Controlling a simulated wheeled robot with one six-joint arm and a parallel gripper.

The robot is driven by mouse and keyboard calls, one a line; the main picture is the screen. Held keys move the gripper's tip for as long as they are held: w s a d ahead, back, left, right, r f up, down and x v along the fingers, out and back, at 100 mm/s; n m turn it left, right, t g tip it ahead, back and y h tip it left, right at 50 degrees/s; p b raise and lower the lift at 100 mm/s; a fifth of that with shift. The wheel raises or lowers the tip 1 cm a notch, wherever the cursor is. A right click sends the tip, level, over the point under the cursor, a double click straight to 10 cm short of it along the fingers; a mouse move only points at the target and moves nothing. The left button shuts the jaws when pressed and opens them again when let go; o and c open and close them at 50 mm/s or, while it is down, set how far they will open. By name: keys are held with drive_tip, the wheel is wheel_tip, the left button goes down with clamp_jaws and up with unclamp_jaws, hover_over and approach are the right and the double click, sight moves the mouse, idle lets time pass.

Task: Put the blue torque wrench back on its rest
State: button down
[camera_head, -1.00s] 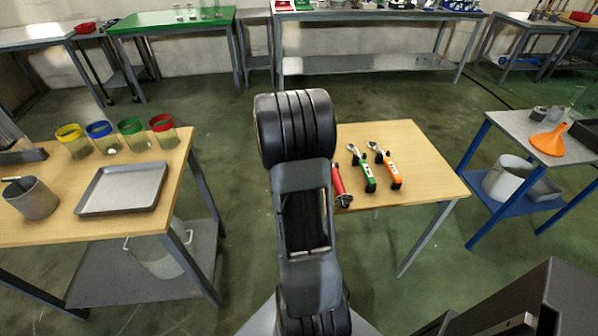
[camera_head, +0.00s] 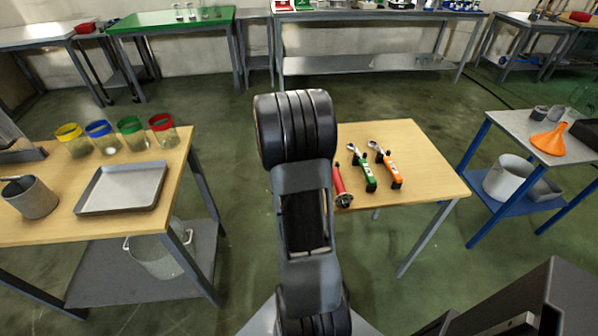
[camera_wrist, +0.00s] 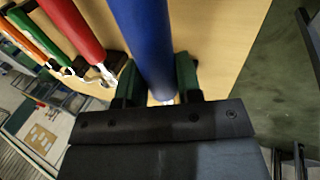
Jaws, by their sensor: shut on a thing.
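The blue torque wrench (camera_wrist: 146,38) shows in the wrist view as a thick blue handle between the green-padded fingers of my gripper (camera_wrist: 157,80). The gripper is shut on it, above or at the wooden table (camera_wrist: 205,30); the exact gap cannot be told. In the head view my arm hides the gripper and the blue wrench. The blue wrench's rest cannot be made out.
A left table holds a grey tray (camera_head: 93,207), a metal cup (camera_head: 30,198) and several coloured-rim jars (camera_head: 133,135). A blue-framed table at right holds an orange funnel (camera_head: 549,138). Open green floor lies between the tables. The wooden table's front right is bare.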

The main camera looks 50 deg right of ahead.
drive_tip(key=shift+f+b, duration=1.35)
drive_tip(key=shift+f, duration=0.1)
drive_tip(key=c, duration=0.7)
unclamp_jaws()
drive_tip(key=shift+f, duration=0.1)
drive_tip(key=p+v, duration=0.1)
drive_tip(key=v, duration=1.3)
drive_tip(key=shift+s+p, duration=0.1)
drive_tip(key=shift+p, duration=0.2)
